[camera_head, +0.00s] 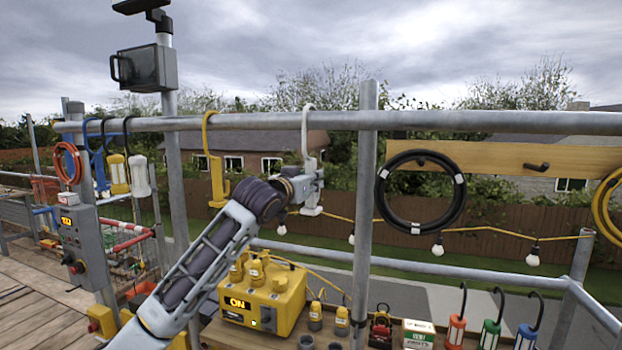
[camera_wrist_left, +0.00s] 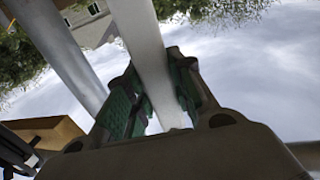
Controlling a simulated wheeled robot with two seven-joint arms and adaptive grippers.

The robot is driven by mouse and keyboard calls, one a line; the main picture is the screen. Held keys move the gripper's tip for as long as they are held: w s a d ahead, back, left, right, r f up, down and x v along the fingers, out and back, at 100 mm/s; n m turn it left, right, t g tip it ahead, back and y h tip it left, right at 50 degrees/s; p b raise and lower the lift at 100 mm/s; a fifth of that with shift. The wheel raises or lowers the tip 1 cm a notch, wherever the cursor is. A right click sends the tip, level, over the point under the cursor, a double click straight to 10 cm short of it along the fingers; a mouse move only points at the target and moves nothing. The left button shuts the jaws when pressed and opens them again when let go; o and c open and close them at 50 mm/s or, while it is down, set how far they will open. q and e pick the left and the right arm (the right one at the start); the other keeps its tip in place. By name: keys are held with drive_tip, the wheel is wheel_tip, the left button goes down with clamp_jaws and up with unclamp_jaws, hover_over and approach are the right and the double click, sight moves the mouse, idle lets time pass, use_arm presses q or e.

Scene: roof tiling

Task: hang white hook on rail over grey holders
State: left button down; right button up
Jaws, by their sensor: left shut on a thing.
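The white hook (camera_head: 306,134) is upright in front of the rail (camera_head: 260,121), its curved top at the rail's upper edge. I cannot tell whether it bears on the rail. My left gripper (camera_head: 313,180) is shut on the hook's lower shaft, below the rail; the foot shows under the gripper. In the left wrist view the white shaft (camera_wrist_left: 142,35) runs between the green-padded fingers (camera_wrist_left: 153,80), with a grey tube (camera_wrist_left: 62,52) beside it. Small grey holders (camera_head: 306,342) stand on the bench below, some with yellow-topped items. My right gripper is not in view.
A yellow hook (camera_head: 211,150) hangs on the rail to the left, and an upright post (camera_head: 366,200) crosses it to the right. A black cable coil (camera_head: 421,191) hangs on a wooden board beyond. A yellow power box (camera_head: 262,307) and several coloured lamps (camera_head: 490,333) are below.

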use_arm(q)
drive_tip(key=shift+f, duration=0.1)
idle(0.3)
drive_tip(key=c, duration=1.1)
unclamp_jaws()
drive_tip(key=shift+c, duration=0.2)
drive_tip(key=shift+s, duration=0.1)
drive_tip(key=v, duration=1.1)
drive_tip(key=shift+s+a, duration=0.2)
drive_tip(key=shift+s, duration=0.15)
drive_tip(key=shift+f, duration=0.2)
